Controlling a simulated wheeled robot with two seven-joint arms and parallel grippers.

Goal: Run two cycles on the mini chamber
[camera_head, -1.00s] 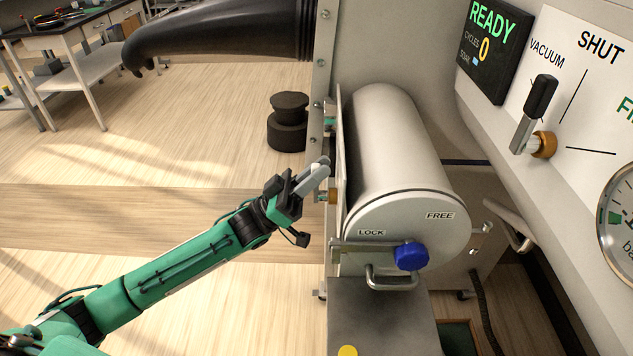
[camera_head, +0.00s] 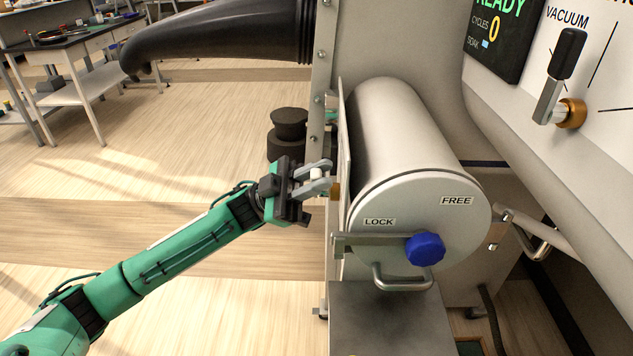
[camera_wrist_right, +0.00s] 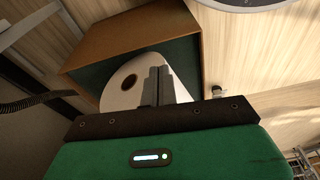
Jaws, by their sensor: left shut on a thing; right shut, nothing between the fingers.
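The mini chamber is a pale cylinder (camera_head: 400,125) with a round front door (camera_head: 425,215) that looks closed. The door's flat bar (camera_head: 375,241) with a blue knob (camera_head: 425,249) lies across it, its left end below the LOCK label. The display (camera_head: 497,35) reads READY and CYCLES 0. The vacuum lever (camera_head: 558,78) stands nearly upright, tilted a little right. My left gripper (camera_head: 322,178) is left of the chamber, beside its side plate, shut on a small pale thing (camera_head: 302,173) mostly hidden by the fingers. My right gripper (camera_wrist_right: 160,84) is shut and empty in the right wrist view.
A black glove sleeve (camera_head: 220,38) sticks out above my left arm. A dark stacked round object (camera_head: 288,135) stands behind the left gripper. A metal shelf (camera_head: 385,318) lies below the door. A brown box (camera_wrist_right: 125,45) holding a white roll (camera_wrist_right: 125,90) is beyond the right fingers.

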